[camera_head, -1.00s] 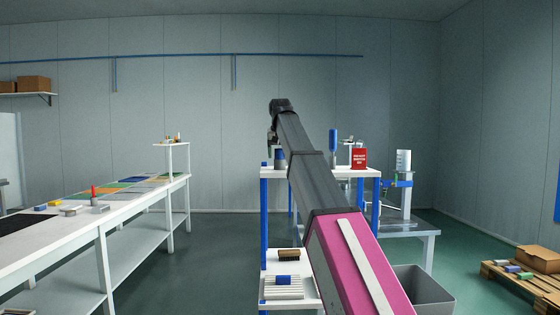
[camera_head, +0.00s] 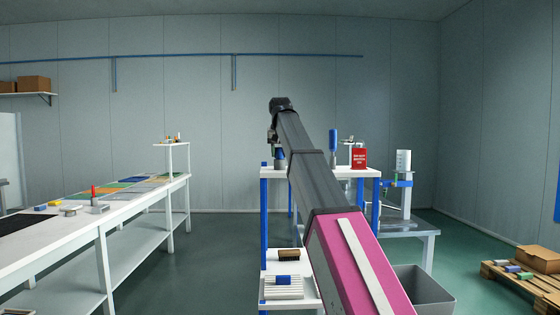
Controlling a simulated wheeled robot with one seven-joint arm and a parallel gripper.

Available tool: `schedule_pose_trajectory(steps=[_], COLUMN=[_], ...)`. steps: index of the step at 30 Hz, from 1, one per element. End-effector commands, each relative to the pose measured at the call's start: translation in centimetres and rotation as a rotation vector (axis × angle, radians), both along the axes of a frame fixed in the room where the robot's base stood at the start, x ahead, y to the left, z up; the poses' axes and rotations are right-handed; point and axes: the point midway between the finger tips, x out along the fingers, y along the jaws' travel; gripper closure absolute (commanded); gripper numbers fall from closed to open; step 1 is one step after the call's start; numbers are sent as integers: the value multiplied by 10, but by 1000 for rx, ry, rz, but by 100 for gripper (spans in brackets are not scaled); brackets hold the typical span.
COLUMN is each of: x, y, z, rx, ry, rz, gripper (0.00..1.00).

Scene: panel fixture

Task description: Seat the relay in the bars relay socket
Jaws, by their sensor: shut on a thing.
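My arm reaches up and away to the white-topped stand with blue legs (camera_head: 345,172). Its dark wrist bends down at the far end, and my gripper (camera_head: 272,138) is small there, just above the stand's left part. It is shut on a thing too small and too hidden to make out. A grey and blue piece (camera_head: 280,158) shows just below it; I cannot tell whether they touch. I cannot make out the relay or the bars relay socket for certain. My arm covers the middle of the stand.
A blue-topped upright piece (camera_head: 334,146) and a red sign (camera_head: 359,158) stand on the stand's right part. A lower shelf (camera_head: 285,300) holds a brown block (camera_head: 289,255). A long white bench (camera_head: 120,206) lies left, a grey bin (camera_head: 424,285) right. Floor between bench and stand is clear.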

Motion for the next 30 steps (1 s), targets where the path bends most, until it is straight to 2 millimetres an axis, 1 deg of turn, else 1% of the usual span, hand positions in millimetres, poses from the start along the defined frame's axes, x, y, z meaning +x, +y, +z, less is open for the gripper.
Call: schedule_pose_trajectory(steps=[30], x=[0], y=[0], z=[18], rx=[0], ry=[1], rz=[0], gripper=[88])
